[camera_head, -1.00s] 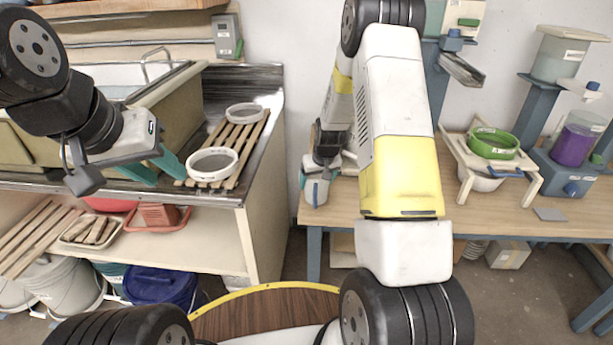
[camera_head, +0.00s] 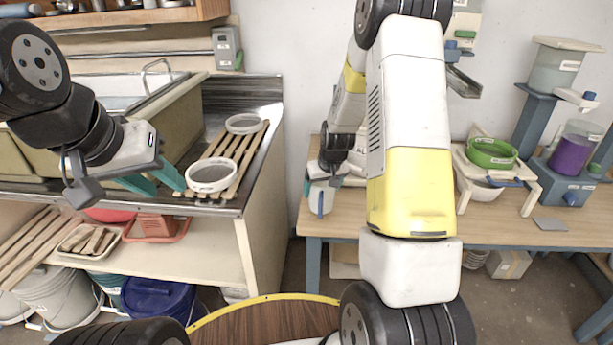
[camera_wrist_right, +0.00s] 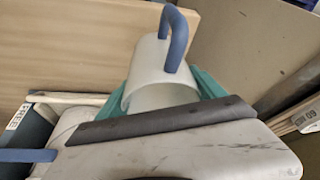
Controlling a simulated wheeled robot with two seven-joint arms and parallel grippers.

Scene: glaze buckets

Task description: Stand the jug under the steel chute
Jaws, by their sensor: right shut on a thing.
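The pale jug (camera_head: 328,196) with a blue handle is at the left end of the wooden table in the head view. My right gripper (camera_head: 320,184) is shut on it. The right wrist view shows the jug (camera_wrist_right: 150,72) between the teal fingers, its blue handle pointing away from the wrist. Whether the jug touches the tabletop is unclear. The steel chute (camera_head: 464,84) is on the wall-side unit, to the right of the jug and partly hidden behind my right arm. My left gripper (camera_head: 155,181) is open and empty at the sink counter's front edge.
A green bowl (camera_head: 492,152) sits on a white wooden stand right of the arm. A dispenser with purple contents (camera_head: 570,155) stands further right. A slatted rack with two sieves (camera_head: 211,176) lies on the counter. The table's front strip (camera_head: 500,228) is clear.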

